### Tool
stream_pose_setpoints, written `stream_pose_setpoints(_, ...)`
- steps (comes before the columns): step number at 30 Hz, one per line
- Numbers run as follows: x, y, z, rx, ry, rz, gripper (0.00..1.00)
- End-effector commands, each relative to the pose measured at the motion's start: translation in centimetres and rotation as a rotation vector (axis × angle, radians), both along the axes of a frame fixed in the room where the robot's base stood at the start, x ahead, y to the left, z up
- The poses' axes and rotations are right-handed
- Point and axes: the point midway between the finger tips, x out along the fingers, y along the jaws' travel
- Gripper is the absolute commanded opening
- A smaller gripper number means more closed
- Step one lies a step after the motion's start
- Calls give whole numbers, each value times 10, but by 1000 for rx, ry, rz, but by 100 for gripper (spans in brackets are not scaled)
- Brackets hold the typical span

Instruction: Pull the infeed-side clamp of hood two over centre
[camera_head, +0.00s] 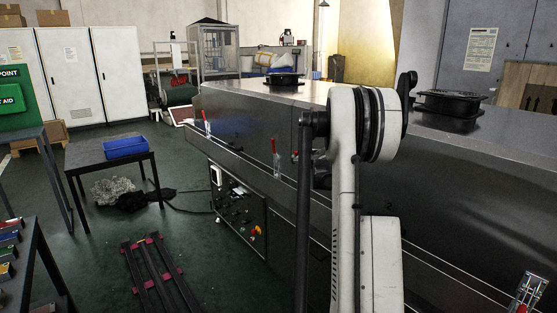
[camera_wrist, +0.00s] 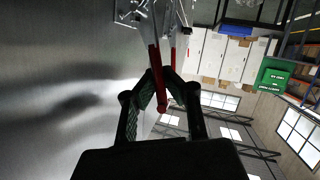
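In the wrist view, my gripper (camera_wrist: 160,80) reaches to a toggle clamp with a silver base (camera_wrist: 138,14) and a red handle (camera_wrist: 154,56) on the shiny hood wall. The two dark fingers slope inward, and their tips close around the red handle, whose end lies between them. A second red strip shows close beside the handle; I cannot tell if it is a reflection. Other clamps show there with upright red handles (camera_head: 275,158) (camera_head: 207,122), and one stands at the lower right (camera_head: 527,290).
The long grey dryer hood (camera_head: 250,122) runs beside my arm, with round black fittings (camera_head: 449,104) on top. A table with a blue bin (camera_head: 126,147) stands to the left. A dark rack frame (camera_head: 158,275) lies on the green floor.

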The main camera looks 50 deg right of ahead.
Motion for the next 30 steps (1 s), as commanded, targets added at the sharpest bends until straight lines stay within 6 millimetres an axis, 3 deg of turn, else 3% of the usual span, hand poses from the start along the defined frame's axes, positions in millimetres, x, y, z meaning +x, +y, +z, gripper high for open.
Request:
stream_pose_setpoints(6, -12, -13, 0, 25, -5, -17, 0)
stream_pose_setpoints(17, -13, -14, 0, 27, -5, -17, 0)
stream_pose_setpoints(23, -13, -13, 0, 27, -5, -17, 29)
stream_pose_setpoints(30, -12, -13, 0, 27, -5, -16, 30)
